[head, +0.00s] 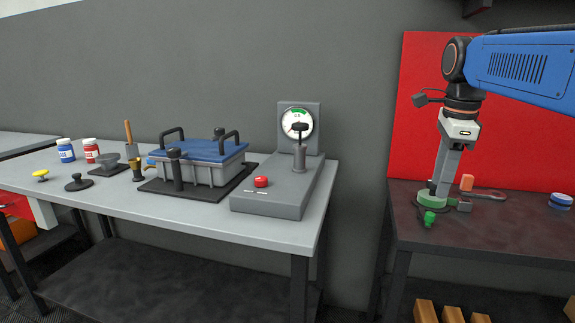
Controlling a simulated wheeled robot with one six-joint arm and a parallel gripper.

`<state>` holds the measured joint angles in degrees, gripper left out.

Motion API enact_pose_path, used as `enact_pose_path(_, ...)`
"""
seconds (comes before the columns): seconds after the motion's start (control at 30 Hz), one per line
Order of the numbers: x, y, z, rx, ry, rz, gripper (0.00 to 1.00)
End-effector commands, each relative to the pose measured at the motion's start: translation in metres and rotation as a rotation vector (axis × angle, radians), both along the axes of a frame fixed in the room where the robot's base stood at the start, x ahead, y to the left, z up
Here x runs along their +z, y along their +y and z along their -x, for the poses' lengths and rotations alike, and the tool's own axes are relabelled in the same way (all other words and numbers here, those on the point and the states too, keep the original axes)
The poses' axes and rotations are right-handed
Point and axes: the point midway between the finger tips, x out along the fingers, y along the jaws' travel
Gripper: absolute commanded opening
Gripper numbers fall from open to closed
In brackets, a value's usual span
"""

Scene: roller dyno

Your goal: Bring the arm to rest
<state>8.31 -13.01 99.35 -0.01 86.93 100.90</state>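My arm comes in from the upper right, with a blue link and black joints. My gripper (441,190) points down over the dark table (520,232) on the right. Its grey fingers end at or just behind a round green piece (431,201). Whether they touch it, or whether there is a gap between them, I cannot tell. A small bright green piece (429,218) lies just in front.
An orange piece (467,182) and a blue round item (561,200) lie on the dark table. A red panel (415,130) stands behind. On the grey table (190,221) are a gauge stand (300,125), a blue-lidded box (205,150) and several small items.

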Motion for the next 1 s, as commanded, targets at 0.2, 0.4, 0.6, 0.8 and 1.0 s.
enact_pose_path(0.2,-0.043,0.021,0.052,0.435,-0.059,0.07,0.39)
enact_pose_path(0.4,-0.088,0.036,0.097,0.832,-0.11,0.156,0.39)
enact_pose_path(0.6,-0.14,0.049,0.141,1.225,-0.151,0.265,0.39)
enact_pose_path(0.8,-0.193,0.058,0.179,1.585,-0.176,0.386,0.39)
enact_pose_path(1.0,-0.226,0.061,0.2,1.8,-0.184,0.469,0.39)
